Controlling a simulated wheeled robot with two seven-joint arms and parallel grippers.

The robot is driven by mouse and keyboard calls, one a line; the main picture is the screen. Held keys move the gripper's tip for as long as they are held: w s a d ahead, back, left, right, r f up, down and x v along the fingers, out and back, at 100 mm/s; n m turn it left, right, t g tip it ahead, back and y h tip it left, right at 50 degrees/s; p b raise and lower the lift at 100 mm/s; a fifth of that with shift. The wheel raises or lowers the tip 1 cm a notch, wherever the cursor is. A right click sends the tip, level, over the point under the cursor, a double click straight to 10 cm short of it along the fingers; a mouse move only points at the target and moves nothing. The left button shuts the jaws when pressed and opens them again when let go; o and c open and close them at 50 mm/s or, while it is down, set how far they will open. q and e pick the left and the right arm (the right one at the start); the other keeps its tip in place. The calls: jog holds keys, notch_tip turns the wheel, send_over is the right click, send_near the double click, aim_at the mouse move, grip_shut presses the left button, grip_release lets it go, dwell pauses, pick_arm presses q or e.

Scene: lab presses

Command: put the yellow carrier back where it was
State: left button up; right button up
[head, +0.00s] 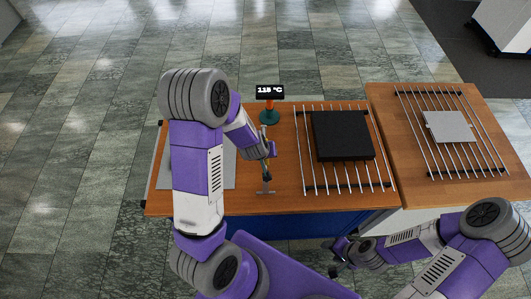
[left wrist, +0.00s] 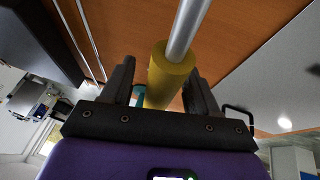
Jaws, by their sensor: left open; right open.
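In the left wrist view, a yellow cylinder (left wrist: 168,78) on a metal rod (left wrist: 188,28) lies between the open fingers of my left gripper (left wrist: 165,92). It is the only yellow thing I make out; I cannot tell whether it is the whole carrier. A gap shows beside the left finger; contact at the right finger is unclear. In the head view, my left gripper (head: 266,160) is over the wooden table (head: 285,195), above a small grey stand (head: 265,191), and hides most of what is between its fingers. My right gripper (head: 340,262) is open and empty in front of the table.
A black slab (head: 342,135) lies on a barred rack (head: 308,165). A silver plate (head: 448,126) lies on another rack (head: 410,120) on the right table. A display reading 115 °C (head: 270,92) stands behind my left gripper. A grey sheet (head: 228,172) is partly hidden by my left arm.

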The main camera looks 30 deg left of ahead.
pick_arm(q)
jog(key=p+v, duration=0.5)
jog(key=v, duration=0.6)
jog(key=shift+r, duration=0.3)
pick_arm(e)
notch_tip(320, 180, up, 6)
jog(key=shift+f, duration=0.1)
pick_arm(q)
jog(key=shift+s, duration=0.15)
